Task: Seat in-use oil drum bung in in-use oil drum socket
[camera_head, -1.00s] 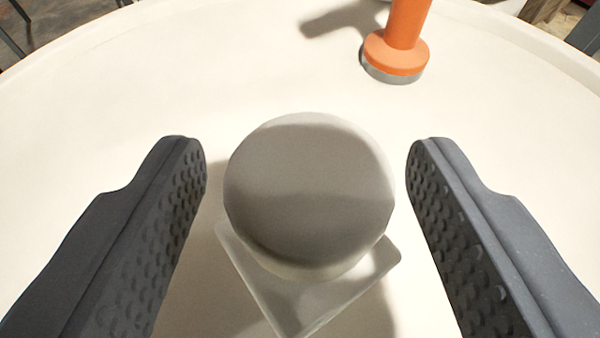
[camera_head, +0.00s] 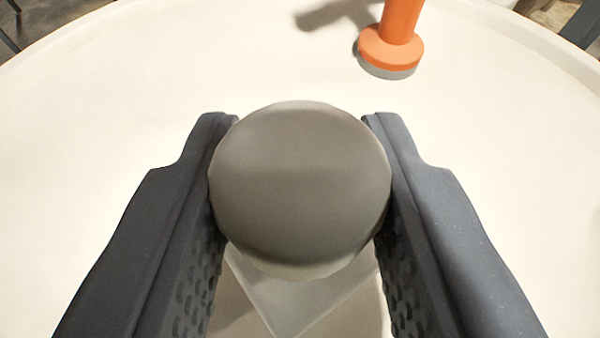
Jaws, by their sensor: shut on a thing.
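A round grey knob-like piece (camera_head: 300,185), which looks like the bung, sits between the two dark fingers of my gripper (camera_head: 300,190). The fingers touch it on its left and right sides, so my gripper is shut on it. Below it shows a pale, square-cornered plate (camera_head: 296,295), partly hidden by the knob and the fingers. I cannot tell whether the plate is part of the bung. No socket can be made out in this view.
A wide round cream top (camera_head: 100,150) with a raised rim lies beneath. An orange post with a flanged foot on a grey disc (camera_head: 391,50) stands at the back right. The cream surface to the left and right is clear.

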